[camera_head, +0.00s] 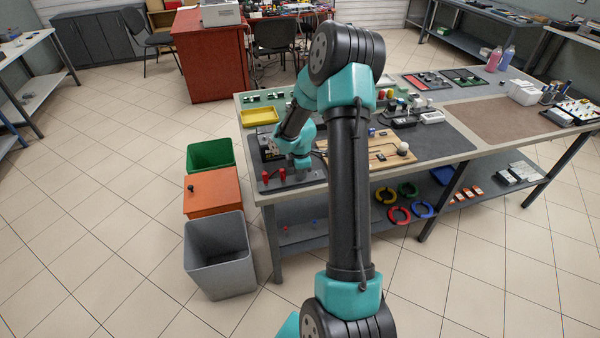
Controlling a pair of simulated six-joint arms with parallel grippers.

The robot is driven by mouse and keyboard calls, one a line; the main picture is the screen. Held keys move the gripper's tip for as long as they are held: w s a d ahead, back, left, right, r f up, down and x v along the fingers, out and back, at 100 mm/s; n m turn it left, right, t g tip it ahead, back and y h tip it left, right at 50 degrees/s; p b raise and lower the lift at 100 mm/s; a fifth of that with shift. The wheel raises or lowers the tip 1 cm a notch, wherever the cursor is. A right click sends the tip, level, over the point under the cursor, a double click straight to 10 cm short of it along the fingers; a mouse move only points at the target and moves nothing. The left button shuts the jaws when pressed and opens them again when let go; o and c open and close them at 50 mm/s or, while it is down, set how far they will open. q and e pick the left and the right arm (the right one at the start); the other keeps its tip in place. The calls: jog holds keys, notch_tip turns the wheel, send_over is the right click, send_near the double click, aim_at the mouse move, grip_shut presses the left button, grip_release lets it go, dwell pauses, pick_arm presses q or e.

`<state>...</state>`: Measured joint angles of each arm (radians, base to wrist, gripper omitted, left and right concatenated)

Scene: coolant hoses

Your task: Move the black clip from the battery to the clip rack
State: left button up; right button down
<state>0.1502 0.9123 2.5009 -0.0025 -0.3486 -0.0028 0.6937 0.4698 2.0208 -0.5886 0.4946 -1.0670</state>
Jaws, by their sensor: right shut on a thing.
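My right arm reaches over the near left corner of the workbench, and its gripper (302,168) points down there. The gripper is shut, low over a dark grey board (298,183); the black clip in it is too small and covered to make out. Two red clips (274,175) stand upright on that board, just left of the gripper. A dark box that looks like the battery (267,147) stands behind them, partly hidden by my arm. I cannot tell whether the gripper touches the board. My left gripper is not in view.
A yellow tray (259,116) lies behind the box. A wooden board with a white knob (403,148) is to the right. A green bin (210,154), an orange box (212,190) and a grey bin (219,254) stand on the floor left of the bench. My arm hides the middle.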

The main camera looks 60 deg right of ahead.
jog(key=c, duration=0.7)
grip_release()
jog(key=shift+r, duration=4.45)
